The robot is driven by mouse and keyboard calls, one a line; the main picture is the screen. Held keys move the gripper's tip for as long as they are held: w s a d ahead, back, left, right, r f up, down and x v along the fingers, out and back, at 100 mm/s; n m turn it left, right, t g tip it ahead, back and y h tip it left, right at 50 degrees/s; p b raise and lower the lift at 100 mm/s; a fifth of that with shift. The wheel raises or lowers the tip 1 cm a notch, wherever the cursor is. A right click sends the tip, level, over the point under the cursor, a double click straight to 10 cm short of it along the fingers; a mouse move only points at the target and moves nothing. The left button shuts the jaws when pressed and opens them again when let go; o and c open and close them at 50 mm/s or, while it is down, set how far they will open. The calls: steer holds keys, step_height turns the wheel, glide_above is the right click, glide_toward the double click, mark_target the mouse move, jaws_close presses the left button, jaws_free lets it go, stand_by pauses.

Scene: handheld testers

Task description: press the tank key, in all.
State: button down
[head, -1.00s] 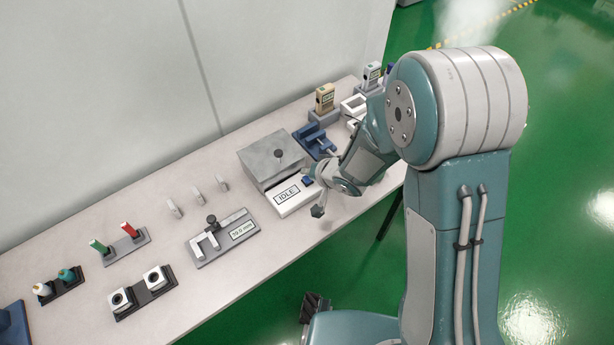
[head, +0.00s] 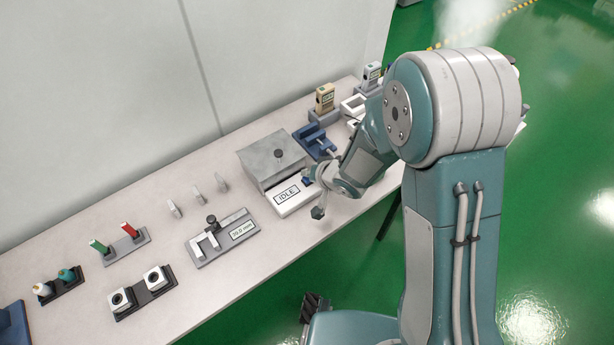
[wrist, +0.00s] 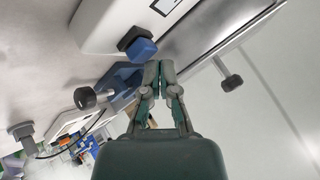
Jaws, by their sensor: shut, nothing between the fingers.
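The tank is a grey metal box (head: 272,160) with a dark knob on its lid. A white panel (head: 296,203) in front of it has a display reading IDLE. A blue key (head: 307,182) is at the panel's right end; it shows larger in the wrist view (wrist: 141,49), beside a black key (wrist: 131,37). My gripper (head: 319,174) is close to the blue key. In the wrist view, its fingertips (wrist: 158,68) are together and empty, just beside and below the blue key in the picture. I cannot tell whether they touch it.
A blue clamp-like fixture (head: 315,141) stands right of the tank, with handheld testers (head: 325,98) beyond. Bare table (head: 205,285) shows along the front edge.

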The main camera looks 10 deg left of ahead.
steer(key=shift+f, duration=0.55)
stand_by(0.5)
stand_by(0.4)
steer(key=shift+r, duration=0.95)
steer(key=shift+r, duration=2.5)
